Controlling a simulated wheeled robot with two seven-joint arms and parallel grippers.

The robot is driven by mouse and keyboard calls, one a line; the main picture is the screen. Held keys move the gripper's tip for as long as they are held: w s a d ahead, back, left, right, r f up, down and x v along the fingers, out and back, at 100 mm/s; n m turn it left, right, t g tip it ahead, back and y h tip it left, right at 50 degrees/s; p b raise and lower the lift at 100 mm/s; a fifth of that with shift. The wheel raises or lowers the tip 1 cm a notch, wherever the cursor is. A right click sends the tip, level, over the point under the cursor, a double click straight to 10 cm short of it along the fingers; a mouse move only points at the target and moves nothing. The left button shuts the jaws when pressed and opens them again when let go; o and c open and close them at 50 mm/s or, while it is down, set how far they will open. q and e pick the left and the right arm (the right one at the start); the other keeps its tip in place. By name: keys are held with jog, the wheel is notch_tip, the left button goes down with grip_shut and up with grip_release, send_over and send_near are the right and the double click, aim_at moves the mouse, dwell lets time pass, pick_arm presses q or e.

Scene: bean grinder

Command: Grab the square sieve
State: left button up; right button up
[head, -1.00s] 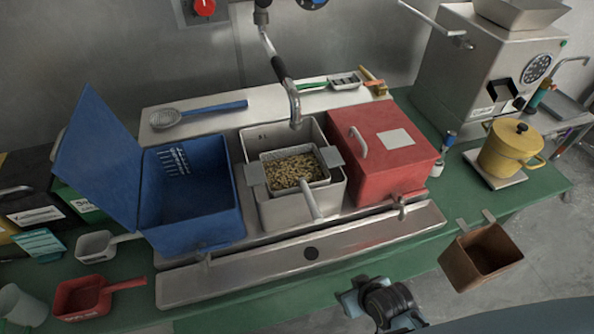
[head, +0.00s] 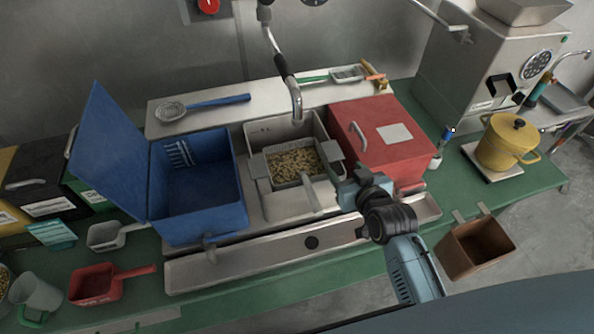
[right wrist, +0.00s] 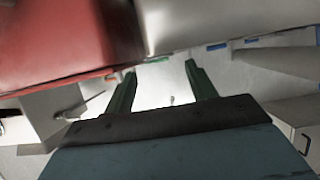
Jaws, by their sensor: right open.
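The square sieve (head: 310,194) is a steel mesh basket full of pale beans, with side tabs and a handle pointing toward the front. It sits over the steel basin (head: 254,137) between the blue and red boxes. My right gripper (head: 343,192) is just right of the sieve's handle, near the basin's front right corner, and looks apart from it. In the right wrist view its two green fingers (right wrist: 163,82) are spread with nothing seen between them. The sieve cannot be made out in that view. My left gripper is not in view.
An open blue box (head: 200,215) stands left of the basin, and a closed red box (head: 385,160) stands right, close to my right gripper. A faucet (head: 296,105) hangs over the basin's back. A brown bin (head: 470,250) hangs at the front right.

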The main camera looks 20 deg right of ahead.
aim_at(336, 159)
jog(key=shift+x, duration=3.6)
jog(key=shift+s, duration=0.1)
jog(key=c, duration=0.9)
jog(key=shift+c, duration=0.3)
